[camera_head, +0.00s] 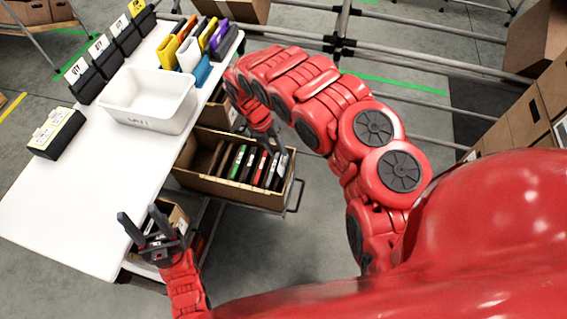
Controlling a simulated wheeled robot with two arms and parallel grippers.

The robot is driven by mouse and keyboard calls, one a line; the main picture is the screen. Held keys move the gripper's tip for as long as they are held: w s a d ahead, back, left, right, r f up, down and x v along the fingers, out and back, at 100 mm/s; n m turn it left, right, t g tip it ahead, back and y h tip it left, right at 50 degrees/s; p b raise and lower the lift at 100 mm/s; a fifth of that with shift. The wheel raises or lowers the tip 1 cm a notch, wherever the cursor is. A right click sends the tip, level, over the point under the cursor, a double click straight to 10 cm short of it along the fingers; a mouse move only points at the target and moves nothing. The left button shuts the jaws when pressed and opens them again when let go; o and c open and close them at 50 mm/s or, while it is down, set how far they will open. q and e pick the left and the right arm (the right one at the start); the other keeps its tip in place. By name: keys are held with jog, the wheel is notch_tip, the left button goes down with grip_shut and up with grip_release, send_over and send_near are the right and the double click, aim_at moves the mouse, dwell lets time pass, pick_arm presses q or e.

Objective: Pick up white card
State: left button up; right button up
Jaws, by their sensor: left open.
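An open carton (232,190) on a cart shelf beside the table holds several thin upright cards or cases, with green, red, white and black edges. A whitish one (281,168) stands near the right end of the row; I cannot tell for sure that it is the white card. My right gripper (270,143) hangs down over the back of this carton, close to the row. Its fingers are small and dark, and I cannot tell if they are apart. My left gripper (146,226) is open and empty at the table's right front edge.
The white table (70,190) bears a white bin (148,97), a black box with labels (54,132), several black holders at the back left and coloured cases (190,54) at the back. A smaller carton (178,215) lies below my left gripper. Metal rails (400,62) run behind.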

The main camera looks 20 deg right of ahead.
aim_at(281, 159)
jog(key=x, duration=0.5)
jog(key=shift+f, duration=0.4)
jog(key=shift+c, duration=0.3)
grip_shut()
dwell(0.8)
